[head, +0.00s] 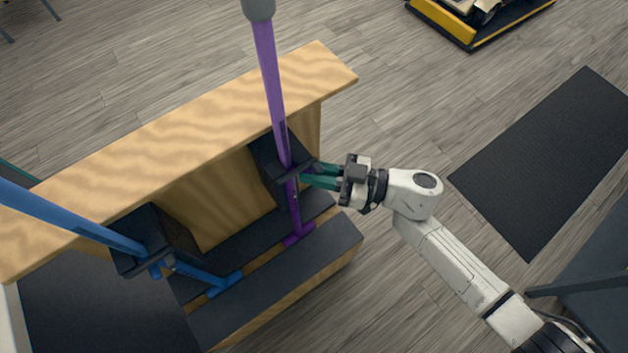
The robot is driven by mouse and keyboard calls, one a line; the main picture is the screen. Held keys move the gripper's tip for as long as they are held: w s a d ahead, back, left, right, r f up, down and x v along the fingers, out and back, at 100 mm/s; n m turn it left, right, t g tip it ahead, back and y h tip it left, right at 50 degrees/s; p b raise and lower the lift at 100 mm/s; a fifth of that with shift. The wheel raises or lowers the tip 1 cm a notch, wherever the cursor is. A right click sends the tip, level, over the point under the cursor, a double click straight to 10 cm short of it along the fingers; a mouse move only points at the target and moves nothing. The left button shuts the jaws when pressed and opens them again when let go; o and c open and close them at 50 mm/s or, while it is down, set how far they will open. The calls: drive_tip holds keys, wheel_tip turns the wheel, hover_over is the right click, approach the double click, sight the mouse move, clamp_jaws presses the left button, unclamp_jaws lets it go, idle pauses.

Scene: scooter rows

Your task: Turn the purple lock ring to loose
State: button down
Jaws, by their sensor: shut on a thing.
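A purple scooter stem (272,90) rises through a black holder (268,160) on a wooden rack, with a grey cap at its top. My gripper (308,176) comes in from the right with its green fingers at the stem, just at the holder's near edge. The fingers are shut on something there. The purple lock ring itself cannot be made out; the fingertips and holder cover that spot. Whether it stands at loose or tight cannot be told.
A blue scooter (75,220) stands in another black holder at the left. The wooden rack (170,145) spans the left half. A dark mat (550,160) lies on the floor at right. A dark piece of furniture (595,290) is at the lower right. A yellow-edged platform (440,20) is at the top.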

drive_tip(key=shift+w+f+n+g+b, duration=0.25)
drive_tip(key=shift+n+g+b, duration=0.35)
drive_tip(key=shift+g+b, duration=0.4)
drive_tip(key=shift+w+r+b, duration=0.1)
drive_tip(key=shift+r+b, duration=0.05)
drive_tip(key=shift+b, duration=0.15)
drive_tip(key=c, duration=1.1)
unclamp_jaws()
drive_tip(key=shift+d, duration=0.1)
drive_tip(key=d, duration=0.3)
drive_tip(key=d+b, duration=0.1)
drive_tip(key=d, duration=0.3)
drive_tip(key=s+d+b, duration=0.1)
drive_tip(key=d, duration=0.2)
drive_tip(key=shift+d, duration=0.35)
drive_tip(key=shift+w, duration=0.1)
